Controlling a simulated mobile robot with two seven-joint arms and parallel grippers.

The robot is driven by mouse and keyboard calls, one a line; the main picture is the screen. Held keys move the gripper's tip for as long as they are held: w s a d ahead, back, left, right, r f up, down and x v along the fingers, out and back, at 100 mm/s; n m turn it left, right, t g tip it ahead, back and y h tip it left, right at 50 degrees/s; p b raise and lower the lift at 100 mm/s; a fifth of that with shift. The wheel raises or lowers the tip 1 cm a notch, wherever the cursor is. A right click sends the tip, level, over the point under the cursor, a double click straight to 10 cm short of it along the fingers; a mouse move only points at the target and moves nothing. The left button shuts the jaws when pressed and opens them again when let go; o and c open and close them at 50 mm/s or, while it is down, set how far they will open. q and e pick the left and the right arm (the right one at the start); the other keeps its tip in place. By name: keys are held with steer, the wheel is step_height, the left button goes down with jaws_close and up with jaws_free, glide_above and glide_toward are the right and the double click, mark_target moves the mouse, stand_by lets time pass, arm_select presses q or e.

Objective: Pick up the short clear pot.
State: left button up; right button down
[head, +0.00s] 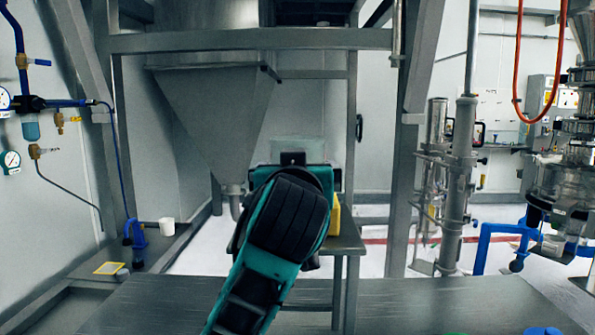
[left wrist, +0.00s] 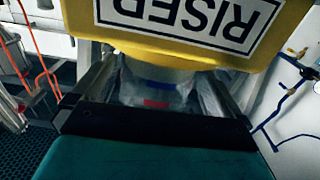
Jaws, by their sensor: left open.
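In the left wrist view, a clear pot (left wrist: 158,92) with a blue mark and a red mark sits between the two fingers of my left gripper (left wrist: 155,68). The fingers are open, one on each side of it; I cannot tell whether they touch it. A yellow block lettered RISER (left wrist: 190,28) is just beyond, its lettering upside down. In the head view my left arm and wrist hide the pot and most of the yellow riser (head: 333,216). My right gripper is not in view.
A metal stand and grey hopper (head: 215,110) rise behind my left arm. A small white cup (head: 166,227) and a yellow-framed square (head: 109,268) are on the left ledge. Pipes and machinery (head: 575,150) stand at right.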

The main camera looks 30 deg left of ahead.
arm_select(q)
steer(key=shift+w+a, duration=0.15)
steer(key=shift+w, duration=0.15)
steer(key=shift+c, duration=0.3)
steer(key=c, duration=0.8)
steer(key=shift+o, duration=0.2)
